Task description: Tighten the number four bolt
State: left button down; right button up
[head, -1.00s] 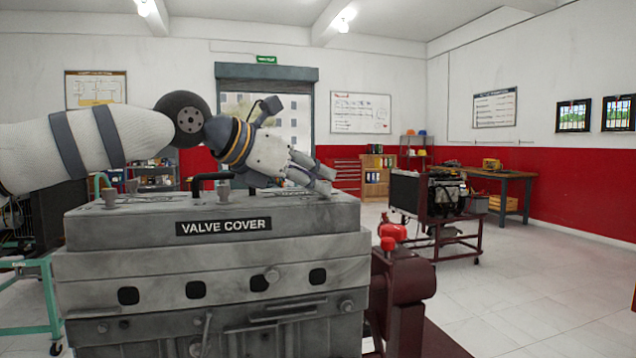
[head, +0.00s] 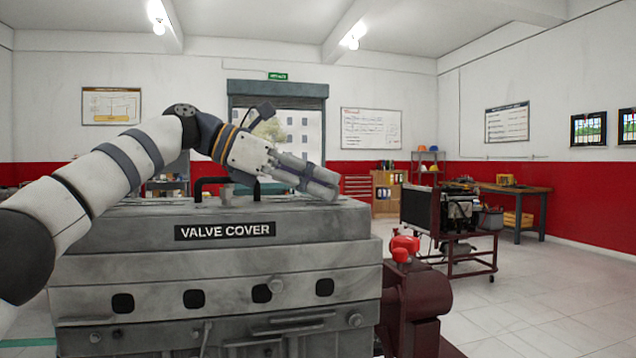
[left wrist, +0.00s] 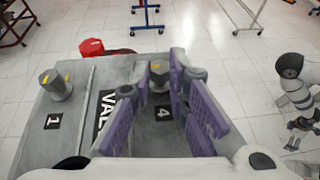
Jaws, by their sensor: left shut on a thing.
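My left gripper (head: 330,188) points down and right onto the right end of the grey valve cover (head: 330,222) in the head view. In the left wrist view its purple-padded fingers (left wrist: 161,92) stand on both sides of the number four bolt (left wrist: 160,74) and are shut on it. The bolt sits by the "4" label (left wrist: 163,113); in the head view the fingers hide it. The number one bolt (left wrist: 55,84) stands apart, on the left in the left wrist view. Part of my right arm shows at that view's right edge; its gripper (left wrist: 304,126) is small and unclear.
A black handle (head: 211,183) and another bolt (head: 226,194) stand on the cover near my left forearm. A dark red stand (head: 412,300) with a red part on top is right of the engine. A wheeled cart (head: 450,225) stands farther back. Floor to the right is open.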

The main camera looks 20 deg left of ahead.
pick_arm(q)
jog(key=shift+f, duration=0.1)
jog(key=c, duration=1.5)
grip_release()
jog(key=shift+c, duration=0.2)
jog(key=v, duration=1.2)
